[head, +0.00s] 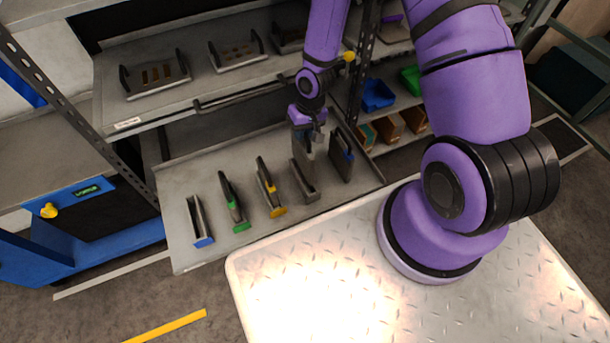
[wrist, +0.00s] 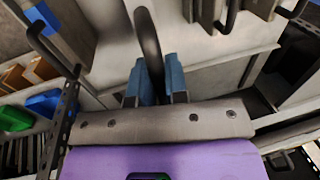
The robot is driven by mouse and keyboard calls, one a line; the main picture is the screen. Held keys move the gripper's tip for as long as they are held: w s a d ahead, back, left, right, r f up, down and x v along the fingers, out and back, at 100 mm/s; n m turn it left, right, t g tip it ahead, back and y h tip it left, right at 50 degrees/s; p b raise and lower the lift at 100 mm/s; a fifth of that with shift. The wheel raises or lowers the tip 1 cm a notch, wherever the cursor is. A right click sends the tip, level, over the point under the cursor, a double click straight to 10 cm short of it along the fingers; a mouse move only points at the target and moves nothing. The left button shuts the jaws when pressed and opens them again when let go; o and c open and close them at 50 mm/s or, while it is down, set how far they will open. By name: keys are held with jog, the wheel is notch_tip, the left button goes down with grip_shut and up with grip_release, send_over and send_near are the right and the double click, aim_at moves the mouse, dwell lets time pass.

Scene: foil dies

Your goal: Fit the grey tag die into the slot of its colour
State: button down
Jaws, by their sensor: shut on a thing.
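My gripper (head: 314,133) is over the pull-out shelf in the head view. It is shut on the dark curved handle of the grey tag die (head: 307,148), which hangs upright as a flat grey plate. In the wrist view the two blue fingertips (wrist: 155,84) close on this handle (wrist: 148,40); the plate itself is mostly hidden there. The grey-ended slot (head: 304,186) lies directly below the die in the head view. The die's lower edge is at the slot's far part; I cannot tell whether it is inside.
Slots with yellow (head: 270,190), green (head: 234,206) and blue (head: 201,226) ends stand in a row to the left. An upper shelf (head: 190,97) with handled holders overhangs behind; a rack post (head: 359,65) stands nearby.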

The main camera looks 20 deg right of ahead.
send_over(300, 164)
jog(key=d, duration=0.1)
jog(key=shift+s+f, duration=0.15)
jog(key=shift+f, duration=4.95)
jog(key=c, duration=1.1)
grip_release()
jog(key=r, duration=0.4)
jog(key=d+r, duration=0.1)
jog(key=r, duration=0.3)
jog(key=d+r, duration=0.1)
jog(key=r, duration=0.3)
jog(key=shift+d, duration=0.2)
jog(key=shift+r, duration=0.1)
